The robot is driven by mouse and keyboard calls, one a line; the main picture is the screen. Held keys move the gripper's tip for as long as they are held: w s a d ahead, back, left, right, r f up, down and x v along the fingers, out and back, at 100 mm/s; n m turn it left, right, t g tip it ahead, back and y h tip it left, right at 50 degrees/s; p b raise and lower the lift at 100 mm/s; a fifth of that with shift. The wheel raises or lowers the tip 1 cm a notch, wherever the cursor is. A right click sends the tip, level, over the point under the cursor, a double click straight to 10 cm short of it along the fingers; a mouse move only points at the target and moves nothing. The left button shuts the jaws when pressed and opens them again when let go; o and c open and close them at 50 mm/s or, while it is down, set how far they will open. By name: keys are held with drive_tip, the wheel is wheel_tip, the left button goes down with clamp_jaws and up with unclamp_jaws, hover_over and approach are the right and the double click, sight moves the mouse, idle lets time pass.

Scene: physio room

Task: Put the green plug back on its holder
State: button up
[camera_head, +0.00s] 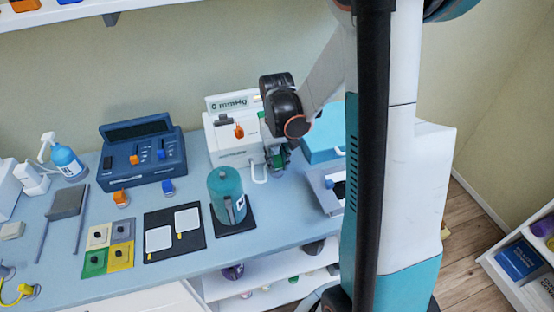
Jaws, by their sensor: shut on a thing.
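My gripper (276,160) is in front of the right side of the white device with a "0 mmHg" display (222,150). It points down and is shut on a small green thing, which looks like the green plug (280,157). The fingers hide much of the plug. An orange plug (239,131) sits on the white device, left of my gripper. I cannot make out an empty holder for the green plug; the gripper and arm cover part of that area.
A blue device (142,155) with orange and blue plugs stands left. More plugs stand before it, orange (121,198) and blue (168,187). A teal box (322,146) and grey tray (325,190) are right.

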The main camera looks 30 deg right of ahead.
drive_tip(key=shift+f+b, duration=0.75)
drive_tip(key=shift+f, duration=0.2)
idle(0.4)
idle(0.3)
drive_tip(key=o, duration=0.9)
drive_tip(key=o, duration=0.5)
drive_tip(key=shift+c, duration=0.2)
drive_tip(key=shift+r, duration=0.1)
drive_tip(key=shift+r+p, duration=2.5)
drive_tip(key=shift+r, duration=0.95)
